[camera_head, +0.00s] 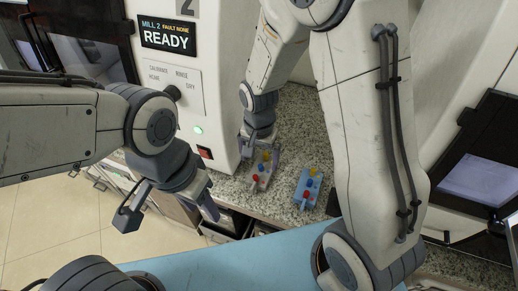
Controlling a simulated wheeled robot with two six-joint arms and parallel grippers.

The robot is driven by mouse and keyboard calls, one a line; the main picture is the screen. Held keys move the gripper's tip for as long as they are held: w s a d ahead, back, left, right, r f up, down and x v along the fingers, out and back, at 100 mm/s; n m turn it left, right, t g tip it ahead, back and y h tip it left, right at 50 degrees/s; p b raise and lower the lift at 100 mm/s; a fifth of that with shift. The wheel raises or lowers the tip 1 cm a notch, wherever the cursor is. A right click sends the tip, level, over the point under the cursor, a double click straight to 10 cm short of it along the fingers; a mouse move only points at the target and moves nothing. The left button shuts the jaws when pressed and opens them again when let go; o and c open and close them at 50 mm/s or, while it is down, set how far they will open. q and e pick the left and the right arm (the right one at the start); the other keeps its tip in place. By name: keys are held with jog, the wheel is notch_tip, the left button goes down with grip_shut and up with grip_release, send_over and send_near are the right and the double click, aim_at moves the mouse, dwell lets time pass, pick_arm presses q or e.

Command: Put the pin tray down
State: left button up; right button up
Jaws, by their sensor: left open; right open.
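A grey pin tray (259,184) with yellow and red pins rests on the speckled counter, close to the front of the mill. A blue pin tray (301,201) with yellow, blue and red pins lies on the counter just to its right. My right gripper (259,152) points down at the far end of the grey tray, with its fingers open; whether they touch the tray I cannot tell. My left gripper (168,213) is open and empty, in front of the counter on the left, well apart from both trays.
The mill (190,90) stands behind on the left, its display reading "MILL 2 READY", with a lit green button (198,129) and a red switch (205,153). The speckled counter (295,125) is bare behind the trays. A light blue surface (230,262) lies in front.

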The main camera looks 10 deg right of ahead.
jog(key=s+a+r+n, duration=0.2)
jog(key=s+r+n, duration=0.5)
jog(key=s, duration=0.2)
jog(key=s+a+r+n+y, duration=0.1)
jog(key=s+a+r+n, duration=0.2)
jog(key=s+r+n, duration=0.4)
jog(key=shift+s, duration=0.85)
